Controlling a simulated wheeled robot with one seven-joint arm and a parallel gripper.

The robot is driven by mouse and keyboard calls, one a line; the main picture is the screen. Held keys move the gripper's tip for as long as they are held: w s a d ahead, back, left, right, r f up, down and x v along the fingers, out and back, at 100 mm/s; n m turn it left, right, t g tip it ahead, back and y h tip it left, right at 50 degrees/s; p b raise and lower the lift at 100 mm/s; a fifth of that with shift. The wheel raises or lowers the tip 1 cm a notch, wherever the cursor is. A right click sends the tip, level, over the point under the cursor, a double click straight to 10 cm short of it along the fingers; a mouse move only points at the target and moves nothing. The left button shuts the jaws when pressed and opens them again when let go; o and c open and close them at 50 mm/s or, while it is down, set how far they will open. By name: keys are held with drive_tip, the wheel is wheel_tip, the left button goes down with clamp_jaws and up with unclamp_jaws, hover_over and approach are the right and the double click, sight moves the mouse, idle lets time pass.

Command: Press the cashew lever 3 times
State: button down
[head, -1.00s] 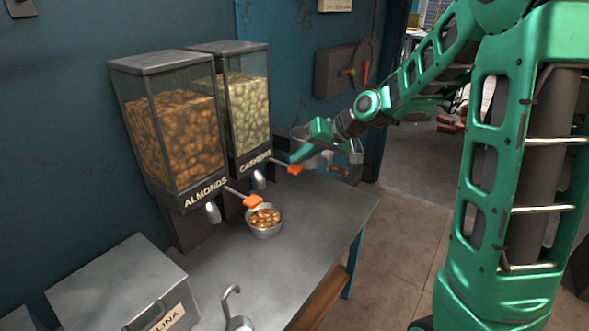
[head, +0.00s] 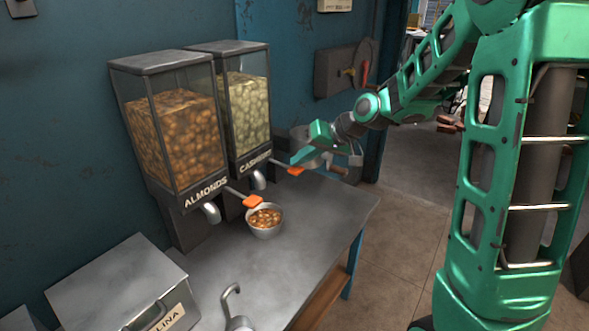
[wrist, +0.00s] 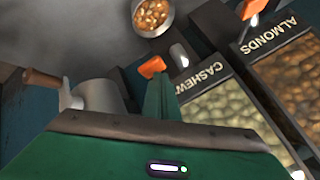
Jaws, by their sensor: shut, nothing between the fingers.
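The cashew lever (head: 295,170) has an orange tip and sticks out below the dispenser labelled CASHEWS (head: 248,120), which holds pale nuts. My gripper (head: 301,158) is shut and empty, at the lever's tip; I cannot tell whether it touches it. In the wrist view the orange lever tip (wrist: 152,67) shows just beside my green fingers (wrist: 160,98). The almond dispenser (head: 178,140) stands to the left, with its own orange-tipped lever (head: 253,201).
The grey table (head: 225,270) is mostly clear around the bowl. A metal box (head: 118,280) and a hooked ladle (head: 232,305) are at the near left. A grey grinder with a wooden handle (wrist: 42,78) stands close beside my gripper. The wall is behind the dispensers.

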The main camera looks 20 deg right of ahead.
drive_tip(key=shift+f, duration=0.95)
idle(0.9)
drive_tip(key=shift+r, duration=1.7)
drive_tip(key=shift+r, duration=2.5)
